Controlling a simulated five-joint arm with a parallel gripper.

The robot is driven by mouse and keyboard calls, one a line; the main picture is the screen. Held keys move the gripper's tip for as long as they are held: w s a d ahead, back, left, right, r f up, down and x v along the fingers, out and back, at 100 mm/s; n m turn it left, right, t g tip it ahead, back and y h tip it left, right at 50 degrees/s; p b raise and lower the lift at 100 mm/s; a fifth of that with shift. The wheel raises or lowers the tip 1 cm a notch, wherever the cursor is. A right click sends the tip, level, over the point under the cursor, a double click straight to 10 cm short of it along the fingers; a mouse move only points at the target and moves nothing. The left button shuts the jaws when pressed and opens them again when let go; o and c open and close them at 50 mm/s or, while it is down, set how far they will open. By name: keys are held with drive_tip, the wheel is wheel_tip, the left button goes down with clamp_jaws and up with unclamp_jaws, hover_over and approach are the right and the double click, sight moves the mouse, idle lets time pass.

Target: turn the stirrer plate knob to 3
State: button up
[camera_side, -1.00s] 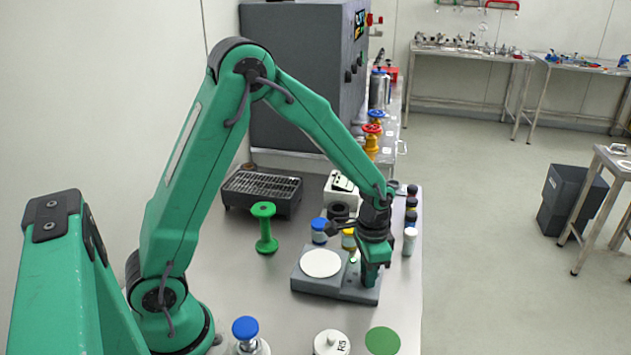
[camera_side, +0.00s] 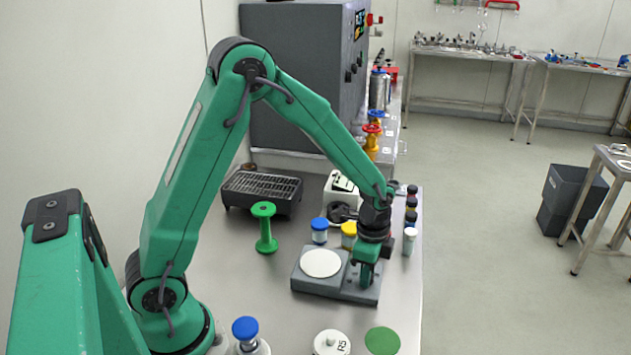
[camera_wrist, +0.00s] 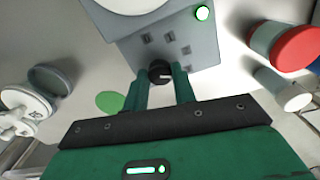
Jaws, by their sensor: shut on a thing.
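The stirrer plate (camera_side: 312,284) is a grey box on the bench with a round white top. My gripper (camera_side: 367,282) points down over its right end. In the wrist view the black knob (camera_wrist: 159,73) sits between the two green fingertips of my gripper (camera_wrist: 160,84), which are shut on it. A light pointer line shows on the knob. Small dark square marks lie on the panel of the stirrer plate (camera_wrist: 165,22) around the knob, too small to read. The side view hides the knob behind my fingers.
Blue-capped (camera_side: 319,230) and yellow-capped (camera_side: 348,234) jars stand just behind the plate. A white bottle (camera_side: 409,241) stands close to its right. A green spool (camera_side: 265,228) and a black grill-topped box (camera_side: 262,190) are farther left. A green disc (camera_side: 382,340) lies in front.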

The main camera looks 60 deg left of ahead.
drive_tip(key=shift+r, duration=0.1)
drive_tip(key=o, duration=1)
drive_tip(key=shift+r, duration=3.9)
